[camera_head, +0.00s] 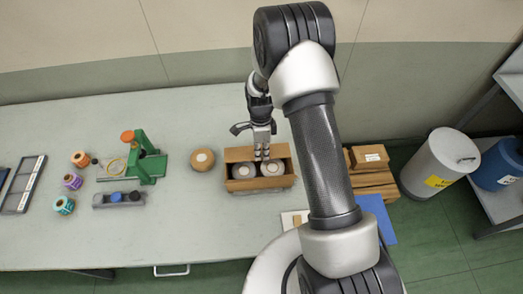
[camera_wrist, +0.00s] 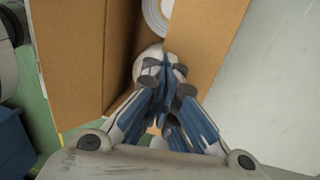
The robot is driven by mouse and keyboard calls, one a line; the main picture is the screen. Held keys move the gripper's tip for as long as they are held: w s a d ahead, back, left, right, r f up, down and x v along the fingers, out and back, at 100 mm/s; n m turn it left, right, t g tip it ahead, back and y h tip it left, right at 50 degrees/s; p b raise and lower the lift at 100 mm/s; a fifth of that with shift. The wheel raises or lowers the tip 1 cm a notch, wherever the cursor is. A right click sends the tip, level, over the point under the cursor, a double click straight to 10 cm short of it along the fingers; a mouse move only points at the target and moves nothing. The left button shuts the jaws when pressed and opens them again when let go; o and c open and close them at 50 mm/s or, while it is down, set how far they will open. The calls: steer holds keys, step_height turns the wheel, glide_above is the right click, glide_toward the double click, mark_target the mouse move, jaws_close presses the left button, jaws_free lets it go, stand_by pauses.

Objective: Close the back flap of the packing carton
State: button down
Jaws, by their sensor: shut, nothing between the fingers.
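The packing carton (camera_head: 259,185) is a brown open box on the table, with two white-topped rolls (camera_head: 243,171) inside. Brown cardboard shows along its far side, around the back flap (camera_head: 238,154); the flap's exact angle is hard to tell. My gripper (camera_head: 263,156) points down at the carton's far side, its fingers shut and empty. In the wrist view the shut fingers (camera_wrist: 163,120) are in front of the carton, between a large left panel (camera_wrist: 72,55) and a right panel (camera_wrist: 205,35). White rolls show in the gap. The fingers hide part of the cardboard, and contact cannot be told.
A round brown-sided roll (camera_head: 202,159) stands left of the carton. A green fixture (camera_head: 147,163) and several small coloured rolls are farther left. Stacked cartons (camera_head: 370,157), a grey bin (camera_head: 440,165) and a blue bin (camera_head: 499,166) are at right. Table behind the carton is clear.

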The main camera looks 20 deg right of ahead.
mark_target(262, 159)
steer(key=shift+s+f, duration=0.4)
steer(key=shift+f, duration=0.1)
steer(key=shift+s+r, duration=0.1)
steer(key=shift+r, duration=0.05)
steer(key=shift+w+r+p, duration=0.2)
steer(key=shift+r+p, duration=0.4)
steer(key=shift+r, duration=0.25)
step_height(262, 159, up, 14)
steer(key=p, duration=0.3)
steer(key=shift+f, duration=0.2)
steer(key=shift+s+a+f, duration=0.1)
steer(key=shift+s, duration=0.05)
